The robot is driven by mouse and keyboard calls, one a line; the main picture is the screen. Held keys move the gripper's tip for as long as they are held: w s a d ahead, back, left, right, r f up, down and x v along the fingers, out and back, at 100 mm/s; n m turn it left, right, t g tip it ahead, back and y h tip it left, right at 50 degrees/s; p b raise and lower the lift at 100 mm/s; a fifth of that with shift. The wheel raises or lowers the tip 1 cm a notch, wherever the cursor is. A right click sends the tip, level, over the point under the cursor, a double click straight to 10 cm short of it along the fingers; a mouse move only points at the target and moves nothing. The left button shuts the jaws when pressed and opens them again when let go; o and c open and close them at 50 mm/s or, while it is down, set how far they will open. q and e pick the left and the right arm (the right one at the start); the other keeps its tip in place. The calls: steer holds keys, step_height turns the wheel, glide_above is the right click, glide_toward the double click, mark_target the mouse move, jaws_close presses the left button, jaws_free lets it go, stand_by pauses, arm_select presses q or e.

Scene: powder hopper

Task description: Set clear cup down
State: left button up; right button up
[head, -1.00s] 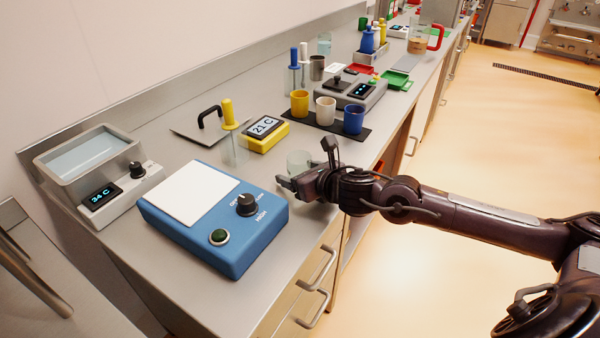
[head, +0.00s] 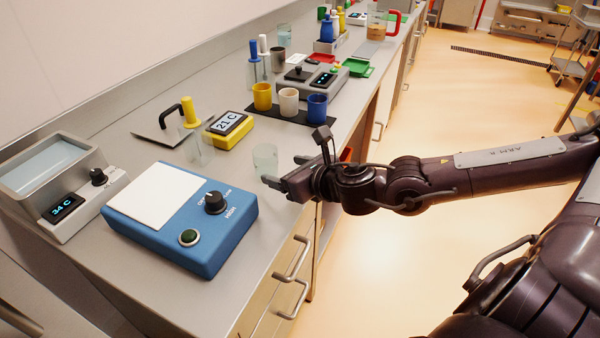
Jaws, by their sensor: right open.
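The clear cup (head: 265,158) stands upright on the grey bench, right of the yellow 21 C device and behind the blue hotplate. My right gripper (head: 277,174) is open at the bench's front edge. Its fingers point left, just in front of and beside the cup, with the cup apart from or only barely near them; contact cannot be told. My left gripper is not in view.
The blue hotplate (head: 180,217) is left of the gripper. Yellow, white and blue cups (head: 289,101) stand on a dark mat. Bare bench surrounds the cup.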

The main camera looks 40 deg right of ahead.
steer(key=shift+v, duration=2.1)
steer(key=shift+f, duration=0.1)
